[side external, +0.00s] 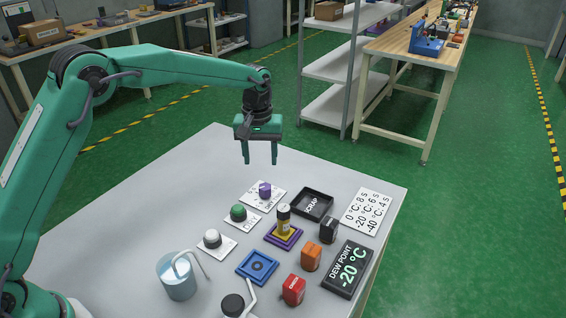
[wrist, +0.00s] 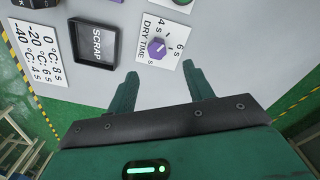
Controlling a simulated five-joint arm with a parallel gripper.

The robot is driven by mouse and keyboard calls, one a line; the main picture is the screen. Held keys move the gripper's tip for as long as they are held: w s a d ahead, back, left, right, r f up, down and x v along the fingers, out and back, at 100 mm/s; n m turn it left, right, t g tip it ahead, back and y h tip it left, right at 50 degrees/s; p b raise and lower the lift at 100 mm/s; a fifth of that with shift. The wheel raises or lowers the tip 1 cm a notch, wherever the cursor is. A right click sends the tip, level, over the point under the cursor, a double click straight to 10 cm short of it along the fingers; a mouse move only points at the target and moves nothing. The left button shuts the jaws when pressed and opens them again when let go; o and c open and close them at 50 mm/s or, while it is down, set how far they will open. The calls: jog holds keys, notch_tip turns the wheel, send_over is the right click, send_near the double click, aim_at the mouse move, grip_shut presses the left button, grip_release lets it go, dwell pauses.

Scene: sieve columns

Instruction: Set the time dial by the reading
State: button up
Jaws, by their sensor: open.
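The time dial is a purple knob (wrist: 156,47) on a white plate (wrist: 171,28) lettered DRY TIME, with 4 s and 6 s marks legible; where its pointer sits is too small to tell. The knob also shows in the side external view (side external: 265,190). A black display (side external: 347,270) reads DEW POINT -20 °C. A white card (side external: 367,211) pairs 0 °C with 8 s, -20 °C with 6 s and -40 °C with 4 s. My gripper (side external: 260,162) is open and empty, pointing down above the table beyond the dial, apart from it.
A black SCRAP tray (side external: 312,192) stands right of the dial, a green knob (side external: 238,212) in front.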

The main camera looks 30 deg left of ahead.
aim_at(265, 187)
jog(key=shift+w+d+f, duration=0.2)
jog(key=shift+w+f, duration=0.2)
jog(key=shift+f, duration=0.4)
jog(key=shift+f, duration=3.9)
jog(key=c, duration=1)
